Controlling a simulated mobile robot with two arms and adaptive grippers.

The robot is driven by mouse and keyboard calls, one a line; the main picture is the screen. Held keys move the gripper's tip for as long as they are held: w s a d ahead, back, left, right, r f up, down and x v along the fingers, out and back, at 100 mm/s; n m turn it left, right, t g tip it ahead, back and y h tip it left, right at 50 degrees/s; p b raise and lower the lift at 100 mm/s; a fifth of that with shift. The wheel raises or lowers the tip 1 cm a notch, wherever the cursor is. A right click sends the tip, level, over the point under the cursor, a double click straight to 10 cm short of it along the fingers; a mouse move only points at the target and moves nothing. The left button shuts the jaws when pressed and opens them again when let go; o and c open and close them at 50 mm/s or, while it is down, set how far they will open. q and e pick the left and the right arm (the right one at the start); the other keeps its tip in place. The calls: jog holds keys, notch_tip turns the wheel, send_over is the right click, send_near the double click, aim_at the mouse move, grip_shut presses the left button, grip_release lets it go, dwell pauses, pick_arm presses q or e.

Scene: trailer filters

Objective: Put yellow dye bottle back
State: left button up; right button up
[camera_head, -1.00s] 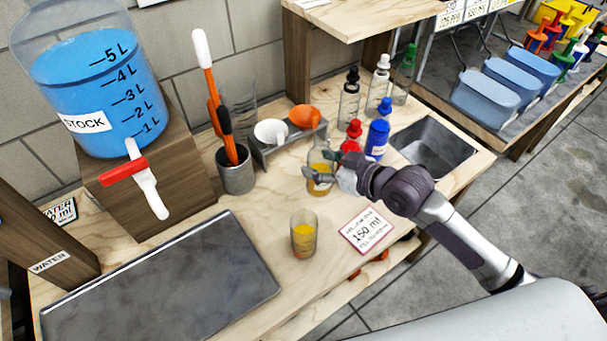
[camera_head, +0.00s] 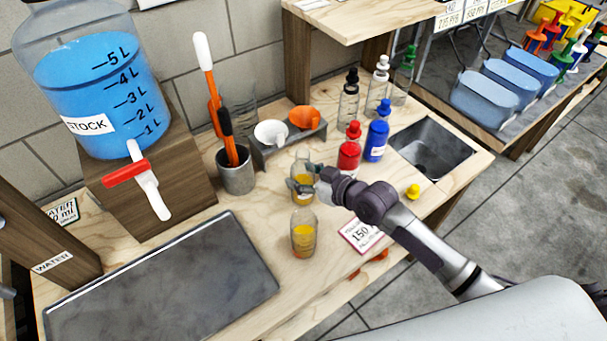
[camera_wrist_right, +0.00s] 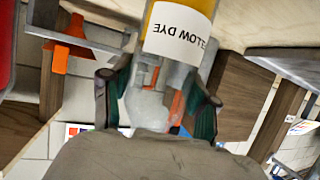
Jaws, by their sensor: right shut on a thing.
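My right gripper (camera_head: 303,187) is shut on the yellow dye bottle (camera_head: 302,168), a clear bottle with yellow liquid. In the right wrist view the bottle (camera_wrist_right: 180,35) shows its white label reading "YELLOW DYE" upside down, with the fingers on its clear upper part. The bottle has no cap on it. I cannot tell whether its base touches the table. A yellow cap (camera_head: 413,191) lies on the table near the sink. A beaker (camera_head: 304,236) with yellow-orange liquid stands just in front of the bottle. My left gripper is not in view.
Red (camera_head: 349,150) and blue (camera_head: 376,133) bottles stand to the right, with black-, white- and green-capped bottles behind. The funnel holder (camera_head: 286,148) stands behind the gripper. A sink (camera_head: 432,146) is at right, a dark tray (camera_head: 160,285) at left, a 150 ml card (camera_head: 358,236) in front.

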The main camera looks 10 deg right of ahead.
jog(key=o, duration=1.5)
jog(key=shift+f, duration=0.1)
jog(key=shift+r, duration=0.25)
jog(key=v, duration=1.2)
jog(key=shift+f+b, duration=0.15)
jog(key=shift+b, duration=0.2)
jog(key=shift+d, duration=0.1)
